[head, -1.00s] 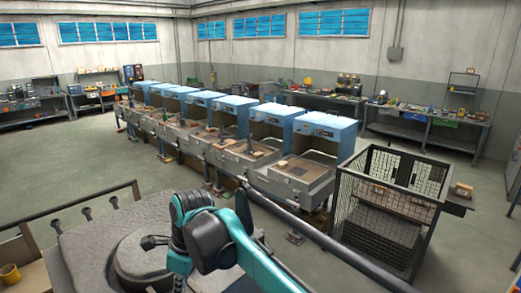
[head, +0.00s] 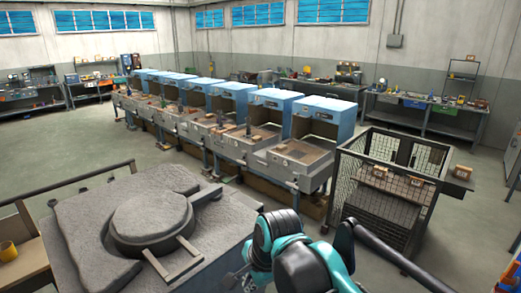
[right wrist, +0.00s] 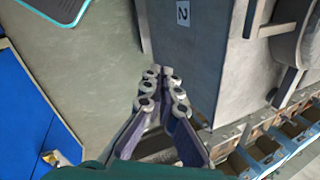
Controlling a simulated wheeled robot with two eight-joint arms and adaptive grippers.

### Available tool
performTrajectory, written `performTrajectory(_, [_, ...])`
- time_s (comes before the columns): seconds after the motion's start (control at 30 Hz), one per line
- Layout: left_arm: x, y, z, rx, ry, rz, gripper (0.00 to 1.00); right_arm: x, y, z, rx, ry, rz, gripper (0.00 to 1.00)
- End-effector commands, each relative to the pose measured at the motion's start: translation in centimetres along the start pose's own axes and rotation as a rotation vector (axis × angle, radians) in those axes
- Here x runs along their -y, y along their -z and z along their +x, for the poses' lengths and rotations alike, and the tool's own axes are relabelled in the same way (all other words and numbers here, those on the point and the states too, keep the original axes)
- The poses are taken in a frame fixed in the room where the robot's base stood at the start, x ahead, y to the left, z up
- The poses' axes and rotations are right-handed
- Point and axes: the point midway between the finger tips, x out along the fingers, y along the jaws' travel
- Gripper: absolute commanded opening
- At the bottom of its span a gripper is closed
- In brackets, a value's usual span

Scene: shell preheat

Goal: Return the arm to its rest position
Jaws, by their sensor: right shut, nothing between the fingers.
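My right arm, teal and black, reaches in at the bottom right of the head view. Its gripper (head: 238,281) is low in that view beside the right edge of the grey stone-like block, partly cut off by the frame. In the right wrist view the two fingers (right wrist: 158,73) are together at the tips, with nothing between them. They show in front of a grey box-like body (right wrist: 190,60) marked "2"; I cannot tell if they touch it. My left gripper is not in view.
The grey block (head: 80,232) with a round raised disc (head: 150,215) fills the lower left. A row of blue-hooded stations (head: 328,118) stands behind. A wire-mesh cage (head: 385,215) stands at right. Open floor (head: 70,150) lies at left. The wrist view shows a blue surface (right wrist: 25,110).

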Motion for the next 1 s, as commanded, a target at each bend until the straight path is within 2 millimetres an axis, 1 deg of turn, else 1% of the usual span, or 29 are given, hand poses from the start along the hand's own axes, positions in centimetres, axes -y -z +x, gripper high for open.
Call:
performTrajectory(0.03, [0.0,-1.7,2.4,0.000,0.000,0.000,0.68,-2.9,2.2,2.5,-0.029,0.023,-0.081,0.00])
performTrajectory(0.07, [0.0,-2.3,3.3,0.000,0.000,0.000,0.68,-4.4,3.4,3.4,-0.049,0.037,-0.147,0.00])
performTrajectory(0.1, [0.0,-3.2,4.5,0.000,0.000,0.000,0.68,-6.6,5.0,4.7,-0.080,0.054,-0.242,0.00])
performTrajectory(0.17, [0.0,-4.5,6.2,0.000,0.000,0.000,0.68,-9.9,7.2,6.6,-0.133,0.071,-0.387,0.00])
performTrajectory(0.2, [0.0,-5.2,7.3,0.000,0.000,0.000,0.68,-12.1,8.6,8.0,-0.171,0.076,-0.484,0.00])
performTrajectory(0.27, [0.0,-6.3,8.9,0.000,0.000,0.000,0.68,-15.2,10.3,9.9,-0.227,0.075,-0.623,0.00])
performTrajectory(0.3, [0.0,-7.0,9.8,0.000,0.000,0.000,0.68,-17.1,11.3,11.1,-0.263,0.069,-0.709,0.00])
performTrajectory(0.4, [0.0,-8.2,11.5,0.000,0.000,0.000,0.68,-21.2,13.2,13.8,-0.341,0.041,-0.894,0.00])
performTrajectory(0.5, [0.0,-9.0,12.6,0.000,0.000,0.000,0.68,-23.8,14.3,15.5,-0.394,0.011,-1.025,0.00])
performTrajectory(0.63, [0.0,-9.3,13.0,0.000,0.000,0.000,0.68,-25.3,14.9,16.4,-0.426,-0.015,-1.111,0.00])
performTrajectory(0.83, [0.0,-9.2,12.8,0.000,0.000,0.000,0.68,-25.3,14.9,16.2,-0.431,-0.019,-1.127,0.00])
performTrajectory(0.87, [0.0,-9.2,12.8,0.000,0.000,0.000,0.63,-25.3,14.9,16.2,-0.431,-0.018,-1.127,0.00])
performTrajectory(0.9, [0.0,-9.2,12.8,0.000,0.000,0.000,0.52,-25.3,14.9,16.2,-0.431,-0.018,-1.127,0.00])
performTrajectory(0.97, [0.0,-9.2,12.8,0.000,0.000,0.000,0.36,-25.3,14.9,16.2,-0.430,-0.018,-1.126,0.00])
performTrajectory(1.0, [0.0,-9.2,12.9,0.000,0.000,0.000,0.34,-25.3,14.9,16.2,-0.430,-0.018,-1.126,0.00])
